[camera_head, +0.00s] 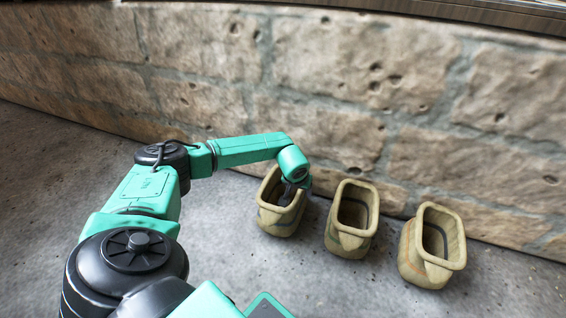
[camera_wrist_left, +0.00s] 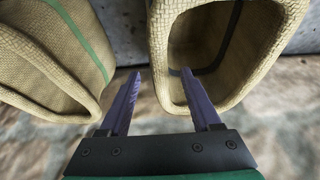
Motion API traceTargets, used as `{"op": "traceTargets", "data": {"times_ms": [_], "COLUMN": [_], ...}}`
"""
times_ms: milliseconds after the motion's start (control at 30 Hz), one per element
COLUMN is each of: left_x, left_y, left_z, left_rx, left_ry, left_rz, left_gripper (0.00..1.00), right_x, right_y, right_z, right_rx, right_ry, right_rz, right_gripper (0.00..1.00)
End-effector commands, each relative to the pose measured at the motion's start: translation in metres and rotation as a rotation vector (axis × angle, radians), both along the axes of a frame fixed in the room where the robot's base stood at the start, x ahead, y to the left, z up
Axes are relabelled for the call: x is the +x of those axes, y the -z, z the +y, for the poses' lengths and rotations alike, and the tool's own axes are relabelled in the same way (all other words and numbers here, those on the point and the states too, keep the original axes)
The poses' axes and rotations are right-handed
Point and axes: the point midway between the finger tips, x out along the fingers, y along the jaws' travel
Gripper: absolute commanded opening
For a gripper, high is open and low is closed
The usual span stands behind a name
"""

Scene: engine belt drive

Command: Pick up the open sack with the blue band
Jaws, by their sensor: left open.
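Three open woven sacks stand in a row. The left sack (camera_head: 268,219) shows a dark blue-grey band inside in the left wrist view (camera_wrist_left: 159,50), and I take it as the blue-banded one. The middle sack (camera_head: 346,243) has a green band, clearer in the left wrist view (camera_wrist_left: 40,62). My left gripper (camera_head: 287,196) is at the left sack's mouth. In the left wrist view its jaws (camera_wrist_left: 160,73) are open, with one finger over the sack's opening and the other outside its wall, in the gap between the sacks. Contact cannot be told. My right gripper is not in view.
The right sack (camera_head: 424,274) has a faint orange band. A stone block wall (camera_head: 330,90) rises close behind the row. The grey concrete floor (camera_head: 330,290) in front of the sacks is clear.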

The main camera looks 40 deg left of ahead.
Motion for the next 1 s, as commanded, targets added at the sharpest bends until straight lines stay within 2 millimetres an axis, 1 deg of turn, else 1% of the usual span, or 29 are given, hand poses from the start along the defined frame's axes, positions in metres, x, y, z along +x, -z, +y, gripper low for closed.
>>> {"op": "traceTargets", "data": {"times_ms": [33,100,167,367,1000], "left_x": [0.002,0.007,0.009,0.010,0.010], "left_y": [0.017,0.028,0.032,0.029,0.034], "left_z": [0.002,0.004,0.004,0.005,0.005], "left_rx": [0.000,-0.001,-0.002,-0.001,0.000], "left_ry": [-0.002,-0.002,-0.001,-0.001,-0.001], "left_rz": [0.000,0.001,0.000,0.000,0.000], "left_gripper": [0.64,0.64,0.64,0.64,0.64], "right_x": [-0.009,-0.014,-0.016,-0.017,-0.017], "right_y": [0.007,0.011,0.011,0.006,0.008], "right_z": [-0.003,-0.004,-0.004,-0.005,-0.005], "right_rx": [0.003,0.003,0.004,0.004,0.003], "right_ry": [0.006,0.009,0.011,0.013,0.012], "right_rz": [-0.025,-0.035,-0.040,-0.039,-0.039], "right_gripper": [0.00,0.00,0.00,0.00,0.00]}}
